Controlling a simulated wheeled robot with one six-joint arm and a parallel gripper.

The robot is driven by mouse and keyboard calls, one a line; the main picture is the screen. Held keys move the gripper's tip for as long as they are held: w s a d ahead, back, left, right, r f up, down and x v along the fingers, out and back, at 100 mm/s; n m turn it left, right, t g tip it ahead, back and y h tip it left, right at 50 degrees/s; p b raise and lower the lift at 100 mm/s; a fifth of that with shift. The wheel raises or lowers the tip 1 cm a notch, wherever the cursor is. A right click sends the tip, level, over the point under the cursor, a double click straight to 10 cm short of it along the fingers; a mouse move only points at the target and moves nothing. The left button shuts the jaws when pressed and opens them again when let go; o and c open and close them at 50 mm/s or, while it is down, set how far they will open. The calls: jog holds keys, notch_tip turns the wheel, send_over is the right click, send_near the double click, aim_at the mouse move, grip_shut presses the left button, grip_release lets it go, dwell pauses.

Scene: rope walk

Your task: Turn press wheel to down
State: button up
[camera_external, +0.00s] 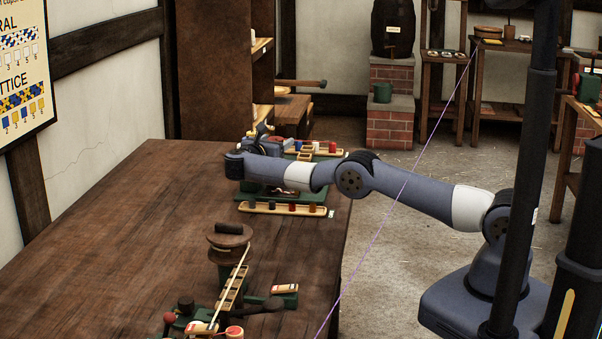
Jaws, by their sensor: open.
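My arm reaches left across the far end of the long wooden table, with its wrist over a green-based fixture (318,196). My gripper (263,131) is small here and partly hidden behind the wrist; it appears open, close to the fixture's back left. I cannot make out a press wheel for certain, as my arm covers much of this fixture.
A pale tray with several coloured pegs (283,208) lies in front of the fixture. A slatted wooden strip (232,290) and green-mounted parts fill the near table. The table's left side (110,250) is clear. A purple line (400,195) runs diagonally past my arm.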

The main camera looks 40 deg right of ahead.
jog(key=v, duration=0.7)
jog(key=shift+s+a, duration=0.1)
